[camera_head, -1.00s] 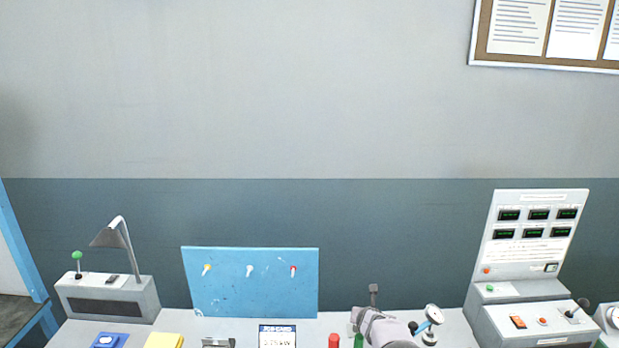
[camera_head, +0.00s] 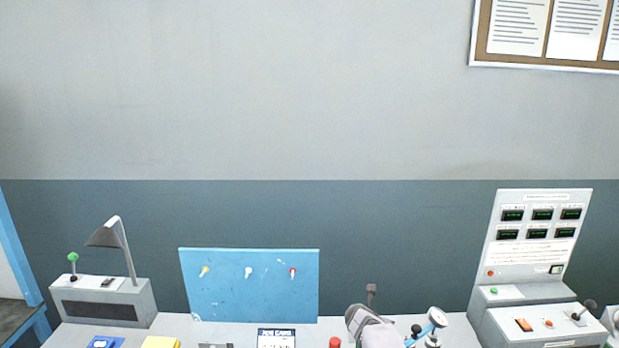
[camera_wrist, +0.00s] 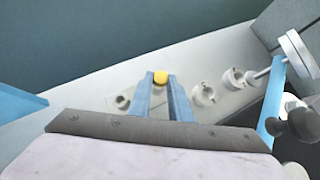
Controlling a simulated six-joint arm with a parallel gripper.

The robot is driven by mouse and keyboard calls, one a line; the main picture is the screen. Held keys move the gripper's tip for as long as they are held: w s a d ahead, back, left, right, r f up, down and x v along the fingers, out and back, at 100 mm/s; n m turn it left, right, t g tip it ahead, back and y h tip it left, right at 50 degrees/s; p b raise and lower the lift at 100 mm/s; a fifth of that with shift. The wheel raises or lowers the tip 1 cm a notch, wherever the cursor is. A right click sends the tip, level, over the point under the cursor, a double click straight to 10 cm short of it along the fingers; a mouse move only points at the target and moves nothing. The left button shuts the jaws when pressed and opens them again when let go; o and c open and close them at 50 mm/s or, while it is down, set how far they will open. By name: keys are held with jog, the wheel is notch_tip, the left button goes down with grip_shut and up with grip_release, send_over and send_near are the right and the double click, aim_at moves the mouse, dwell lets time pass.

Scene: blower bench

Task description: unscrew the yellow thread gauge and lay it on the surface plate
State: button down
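I cannot pick out the surface plate with certainty.
White round fittings (camera_wrist: 203,95) sit beside the fingers on the pale bench. A round-headed gauge (camera_head: 437,317) stands right of my arm. A red-topped piece (camera_head: 335,342) is left of it. A blue board (camera_head: 250,300) stands behind, and a control console (camera_head: 530,320) is at right.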

jog(key=shift+s+d+r+n+y+p, duration=0.1)
jog(key=shift+n+y+p, duration=0.2)
jog(key=shift+n+p, duration=0.25)
jog(key=shift+n+t+y+p, duration=0.5)
jog(key=shift+n+y+p, duration=0.45)
jog(key=shift+n, duration=0.2)
jog(key=shift+a+n+y+p, duration=0.3)
jog(key=shift+n+y+p, duration=0.35)
jog(key=shift+p, duration=1.2)
jog(key=c, duration=1.9)
grip_release()
jog(key=shift+f, duration=0.25)
jog(key=shift+m+h+b, duration=0.25)
jog(key=shift+h+b, duration=0.15)
